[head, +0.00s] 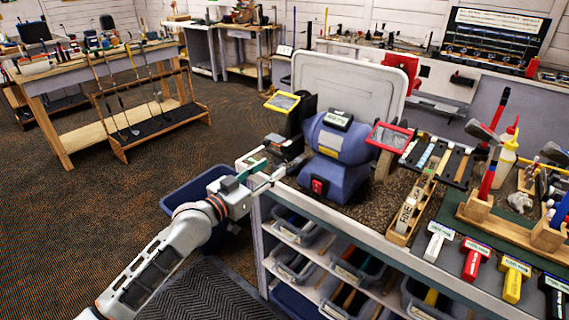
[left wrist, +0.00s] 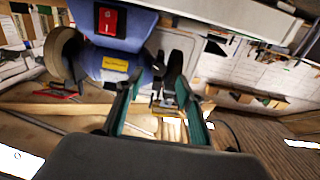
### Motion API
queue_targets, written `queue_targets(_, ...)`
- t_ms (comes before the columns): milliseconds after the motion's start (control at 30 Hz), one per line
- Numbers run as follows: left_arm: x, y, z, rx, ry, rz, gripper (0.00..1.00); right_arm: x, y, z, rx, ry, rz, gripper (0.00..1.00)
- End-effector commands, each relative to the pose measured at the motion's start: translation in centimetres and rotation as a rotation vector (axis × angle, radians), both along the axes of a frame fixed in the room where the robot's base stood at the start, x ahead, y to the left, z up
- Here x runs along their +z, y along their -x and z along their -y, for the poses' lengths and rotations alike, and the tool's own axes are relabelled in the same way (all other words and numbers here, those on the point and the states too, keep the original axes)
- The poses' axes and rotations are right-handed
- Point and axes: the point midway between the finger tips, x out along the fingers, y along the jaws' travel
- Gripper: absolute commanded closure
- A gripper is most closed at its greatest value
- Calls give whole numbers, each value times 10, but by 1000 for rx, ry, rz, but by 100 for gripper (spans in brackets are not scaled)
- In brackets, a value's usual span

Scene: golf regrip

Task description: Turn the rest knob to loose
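The blue bench grinder (head: 340,150) stands on the bench, with a red switch (head: 318,186) on its front. A dark rest assembly (head: 287,146) is at its left side. I cannot clearly make out the rest knob or its setting. My left gripper (head: 268,170) is at the bench's left corner, just left of the grinder and close to the rest assembly. In the left wrist view its two green fingers (left wrist: 158,96) are apart, with small dark and pale parts showing beyond the gap. The grinder's blue body (left wrist: 125,30) fills the upper left there. My right gripper is not in view.
Eye shields with yellow (head: 282,102) and red (head: 390,136) frames stick out from the grinder. A blue bin (head: 195,190) stands on the floor behind my left arm.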

Motion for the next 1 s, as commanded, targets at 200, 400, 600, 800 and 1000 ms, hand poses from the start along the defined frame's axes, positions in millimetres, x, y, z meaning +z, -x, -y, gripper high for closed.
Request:
queue_targets(200, 1, -28, 21, -1, -1, 2, 63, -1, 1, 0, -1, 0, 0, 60)
queue_targets(400, 0, -40, 30, -2, -3, 2, 63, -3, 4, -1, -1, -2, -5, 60)
queue_targets(600, 0, -42, 31, -1, -3, 2, 63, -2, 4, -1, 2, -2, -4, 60)
queue_targets(800, 0, -42, 31, -1, -4, 3, 86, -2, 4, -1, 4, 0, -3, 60)
queue_targets(1000, 0, -42, 31, -1, -2, 2, 100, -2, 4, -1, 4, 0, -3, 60)
